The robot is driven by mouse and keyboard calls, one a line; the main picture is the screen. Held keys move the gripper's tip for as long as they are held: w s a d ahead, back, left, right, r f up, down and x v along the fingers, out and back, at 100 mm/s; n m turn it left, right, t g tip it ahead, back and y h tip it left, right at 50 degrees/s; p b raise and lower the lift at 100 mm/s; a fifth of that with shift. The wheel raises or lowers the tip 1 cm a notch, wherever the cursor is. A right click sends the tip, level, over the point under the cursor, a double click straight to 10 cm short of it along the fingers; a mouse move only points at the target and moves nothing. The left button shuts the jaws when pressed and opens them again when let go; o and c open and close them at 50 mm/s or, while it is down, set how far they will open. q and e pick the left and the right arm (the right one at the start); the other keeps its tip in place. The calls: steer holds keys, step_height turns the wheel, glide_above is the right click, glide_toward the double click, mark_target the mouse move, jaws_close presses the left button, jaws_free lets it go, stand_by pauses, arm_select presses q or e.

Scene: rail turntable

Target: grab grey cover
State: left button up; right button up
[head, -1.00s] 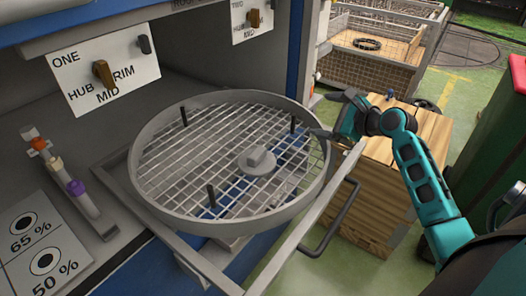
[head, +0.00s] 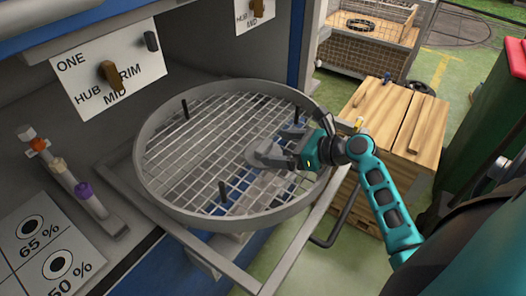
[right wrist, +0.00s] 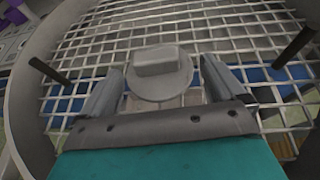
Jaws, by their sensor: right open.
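The grey cover (right wrist: 160,72) is a round disc with a raised block on top. It sits at the centre of the round mesh turntable (head: 150,190). In the head view the cover (head: 262,153) is partly hidden by my right gripper (head: 279,147). In the right wrist view, the open fingers of my right gripper (right wrist: 158,90) stand to the left and right of the cover's near part. The raised block lies just beyond the fingertips. Nothing is held. My left gripper is not in view.
Dark upright pins (head: 222,190) stand on the mesh, inside the raised rim. A panel with a ONE, HUB, RIM, MID label (head: 105,68) is at upper left. A slider strip (head: 72,180) is at left. A wooden crate (head: 400,115) stands to the right.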

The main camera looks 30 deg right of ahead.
mark_target(268, 146)
steer(key=x, duration=0.6)
steer(key=shift+w+a+r, duration=0.15)
steer(key=shift+w+a, duration=0.15)
steer(key=shift+a, duration=0.2)
steer(key=shift+s, duration=0.1)
steer(key=c, duration=1.5)
